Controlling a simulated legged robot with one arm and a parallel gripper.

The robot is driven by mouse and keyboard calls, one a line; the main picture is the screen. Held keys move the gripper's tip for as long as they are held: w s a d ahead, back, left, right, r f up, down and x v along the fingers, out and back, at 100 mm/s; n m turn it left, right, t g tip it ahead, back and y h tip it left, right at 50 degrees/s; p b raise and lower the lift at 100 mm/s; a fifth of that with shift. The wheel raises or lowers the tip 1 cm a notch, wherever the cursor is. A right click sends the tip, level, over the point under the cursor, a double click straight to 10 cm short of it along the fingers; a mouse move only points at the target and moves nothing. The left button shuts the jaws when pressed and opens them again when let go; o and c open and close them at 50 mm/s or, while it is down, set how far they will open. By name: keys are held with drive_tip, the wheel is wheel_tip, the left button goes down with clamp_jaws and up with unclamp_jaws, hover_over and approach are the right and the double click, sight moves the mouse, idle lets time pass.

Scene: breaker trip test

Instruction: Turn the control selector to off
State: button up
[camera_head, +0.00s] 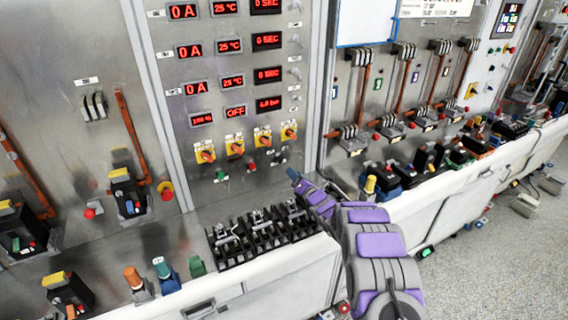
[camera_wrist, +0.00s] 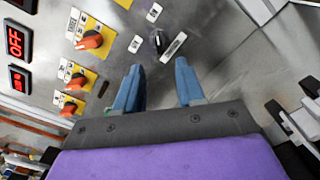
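A small black selector knob (camera_wrist: 158,40) sits on the grey metal panel between white labels, and I take it to be the control selector. Its label text is too small to read. My gripper (camera_wrist: 160,68) is open, with two blue fingers pointing at the panel. The knob is just beyond the fingertips, roughly centred between them, and nothing is held. In the head view my gripper (camera_head: 295,176) is at the lower right of the display panel, partly hidden by the wrist.
Orange knobs on yellow plates (camera_wrist: 90,40) lie left of the gripper, and in the head view they form a row (camera_head: 236,147). Red displays (camera_head: 235,111) are above, one reading OFF. Black terminal blocks (camera_head: 255,235) stand on the ledge below. Breaker gear lines both sides.

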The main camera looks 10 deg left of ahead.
sight(281, 159)
drive_tip(key=x, duration=0.9)
drive_tip(key=shift+w+a+b, duration=0.2)
drive_tip(key=shift+w+b, duration=0.1)
drive_tip(key=shift+b, duration=0.15)
idle(0.3)
drive_tip(key=shift+c, duration=0.4)
clamp_jaws()
